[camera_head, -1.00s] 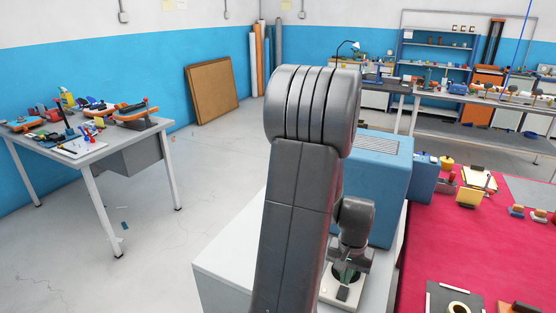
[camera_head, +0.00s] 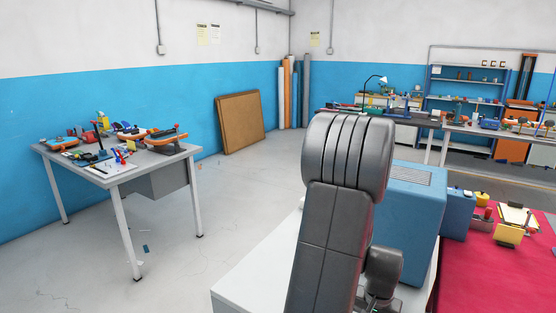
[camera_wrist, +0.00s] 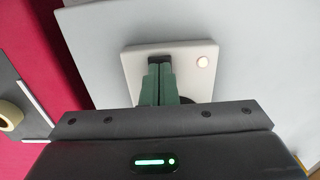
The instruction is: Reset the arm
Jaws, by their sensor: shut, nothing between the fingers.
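My gripper (camera_wrist: 160,72) shows in the wrist view with its two green fingers together and nothing between them. It points at a white plate-like device (camera_wrist: 192,57) with a round light button, and I cannot tell whether the fingertips touch it. In the head view my grey arm stands upright and bent in the middle, and the gripper is out of sight below the frame edge.
A blue box (camera_head: 412,210) stands right of my arm beside a red-topped table (camera_head: 490,270) with tools. A grey workbench (camera_head: 120,172) with several tools stands left. A brown board (camera_head: 240,122) leans on the wall. The floor between is mostly clear.

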